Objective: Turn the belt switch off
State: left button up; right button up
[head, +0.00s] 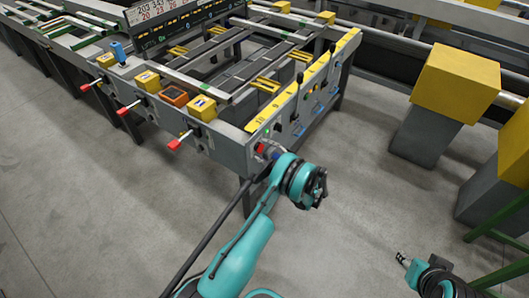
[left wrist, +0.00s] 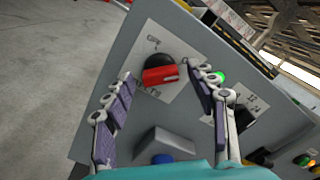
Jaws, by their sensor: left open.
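The belt switch is a red-handled rotary knob (left wrist: 160,75) on a black base over a white label plate, on a grey panel. Its red handle lies nearly level in the left wrist view; the small lettering around it is hard to read. In the head view a small red spot (head: 261,148) shows at the panel corner beside my left gripper (head: 271,153). In the left wrist view my left gripper (left wrist: 163,78) is open, one finger on each side of the knob; I cannot tell whether they touch it. My right gripper (head: 401,258) is low at the right, away from the panel, its jaws unclear.
A green lamp (left wrist: 218,77), a second black knob (left wrist: 242,118) and a grey block (left wrist: 165,142) with a blue part are close by. Red-handled levers (head: 176,143) line the table front. Yellow-topped blocks (head: 455,82) stand right. The floor (head: 345,215) between is clear.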

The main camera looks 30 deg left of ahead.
pick_arm(q)
jog(key=shift+a, duration=0.15)
jog(key=c, duration=1.2)
jog(key=shift+o, duration=0.2)
jog(key=shift+n, duration=0.3)
jog(key=n, duration=1.7)
jog(key=shift+n, duration=0.3)
